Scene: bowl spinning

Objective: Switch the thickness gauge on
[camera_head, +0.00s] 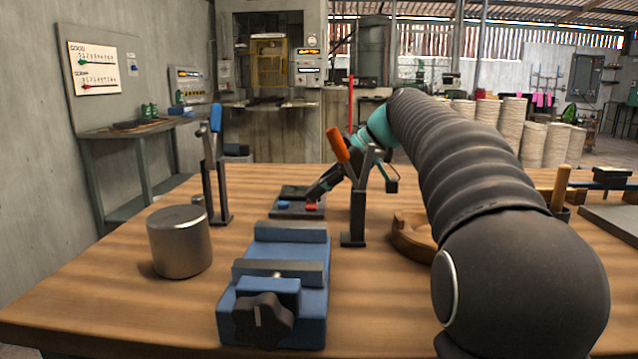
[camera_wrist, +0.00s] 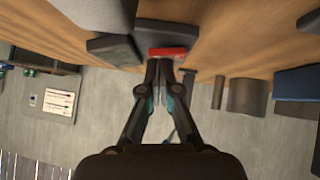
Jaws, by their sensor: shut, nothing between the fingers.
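The thickness gauge (camera_head: 291,213) is a low dark box at the back of the wooden workbench. It has a blue button (camera_head: 283,205), a red button (camera_head: 311,206) and a raised dark part behind them. My gripper (camera_head: 312,197) comes down at a slant from the right, with its tips at the red button. In the wrist view, my gripper's fingers (camera_wrist: 162,66) are shut and empty, with their tips right at the red button (camera_wrist: 167,52). I cannot tell whether they press it. The blue button does not show in the wrist view.
A blue vise (camera_head: 312,298) and a metal cylinder (camera_head: 180,243) stand in front. A blue-handled lever (camera_head: 213,165) stands left of the gauge. An orange-handled lever (camera_head: 357,200) stands close to my arm. A wooden ring-shaped piece (camera_head: 408,240) lies to the right.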

